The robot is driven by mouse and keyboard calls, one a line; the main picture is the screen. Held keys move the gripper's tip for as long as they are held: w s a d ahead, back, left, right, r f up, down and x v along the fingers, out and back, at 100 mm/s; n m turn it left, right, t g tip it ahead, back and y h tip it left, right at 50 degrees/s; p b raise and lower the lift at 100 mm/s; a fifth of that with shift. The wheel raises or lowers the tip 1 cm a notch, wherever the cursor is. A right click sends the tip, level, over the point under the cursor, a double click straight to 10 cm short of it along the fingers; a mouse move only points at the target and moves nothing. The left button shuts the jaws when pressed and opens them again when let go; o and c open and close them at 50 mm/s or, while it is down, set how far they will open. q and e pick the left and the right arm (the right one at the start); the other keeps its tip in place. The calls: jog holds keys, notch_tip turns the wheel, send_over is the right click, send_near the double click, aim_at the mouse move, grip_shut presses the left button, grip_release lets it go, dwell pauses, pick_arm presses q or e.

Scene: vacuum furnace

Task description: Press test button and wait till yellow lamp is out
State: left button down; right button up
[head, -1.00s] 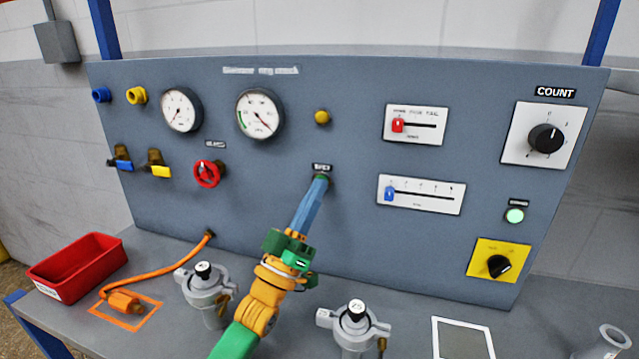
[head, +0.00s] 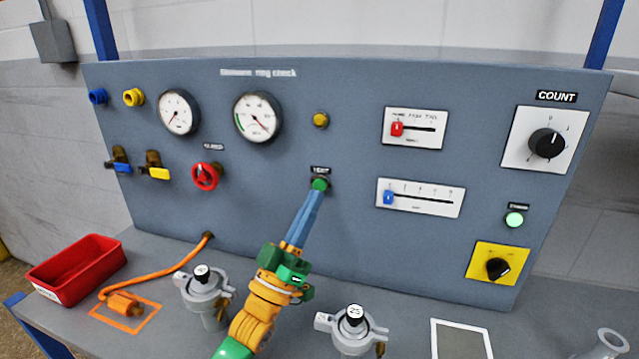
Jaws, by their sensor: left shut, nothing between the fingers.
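The test button is a small green button (head: 319,184) on the grey panel, under a small black label whose text is hard to read. A round yellow lamp (head: 321,120) sits above it and looks dull. My left gripper (head: 316,195) has long blue fingers, shut and empty, with the tips just below the button. The button's face shows above the tips; I cannot tell whether they touch it. My right gripper is not in view.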

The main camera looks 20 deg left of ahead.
pick_arm(q)
jog(key=s+p, duration=0.2)
jog(key=s, duration=0.2)
jog(key=shift+s+a+r, duration=0.1)
jog(key=shift+s, duration=0.05)
dwell(0.4)
